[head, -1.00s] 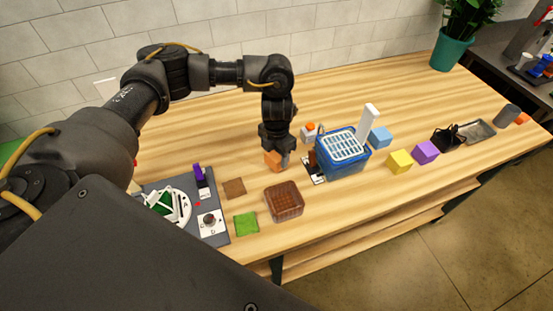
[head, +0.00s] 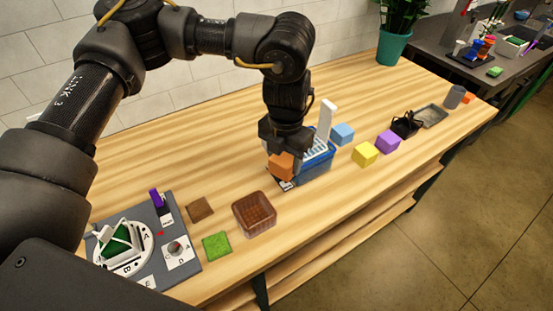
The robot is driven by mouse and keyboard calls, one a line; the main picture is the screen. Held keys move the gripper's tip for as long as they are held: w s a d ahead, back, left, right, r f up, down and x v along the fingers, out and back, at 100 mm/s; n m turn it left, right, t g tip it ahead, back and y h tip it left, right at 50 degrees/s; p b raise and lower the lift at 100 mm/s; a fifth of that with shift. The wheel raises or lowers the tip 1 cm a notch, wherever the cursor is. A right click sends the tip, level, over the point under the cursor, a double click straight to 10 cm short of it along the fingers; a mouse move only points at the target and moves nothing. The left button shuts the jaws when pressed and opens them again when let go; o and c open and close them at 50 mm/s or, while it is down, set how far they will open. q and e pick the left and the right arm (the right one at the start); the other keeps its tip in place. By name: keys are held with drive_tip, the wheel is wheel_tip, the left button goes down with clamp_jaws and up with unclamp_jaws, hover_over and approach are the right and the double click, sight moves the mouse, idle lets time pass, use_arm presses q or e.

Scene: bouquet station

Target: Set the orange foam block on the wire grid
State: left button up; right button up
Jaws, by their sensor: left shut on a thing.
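The orange foam block (head: 281,167) is in my left gripper (head: 284,152), which is shut on it. The block hangs at the left side of the blue container, in front of it in the picture; its exact height above the table is hard to tell. The white wire grid (head: 317,150) lies on top of the blue container (head: 317,170). My left gripper and wrist hide the grid's left part. My right gripper is not in view.
A light blue block (head: 342,134), a yellow block (head: 364,154) and a purple block (head: 389,141) stand right of the container. A white upright piece (head: 327,118) rises behind the grid.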

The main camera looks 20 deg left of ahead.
use_arm(q)
drive_tip(key=s+a+f+m, duration=0.1)
drive_tip(key=a+m, duration=0.4)
drive_tip(key=m, duration=0.6)
drive_tip(key=s+a+f+m, duration=0.1)
drive_tip(key=s+a+m, duration=0.1)
drive_tip(key=a+m, duration=0.4)
drive_tip(key=m, duration=0.5)
drive_tip(key=shift+s+f, duration=0.15)
drive_tip(key=shift+f, duration=0.1)
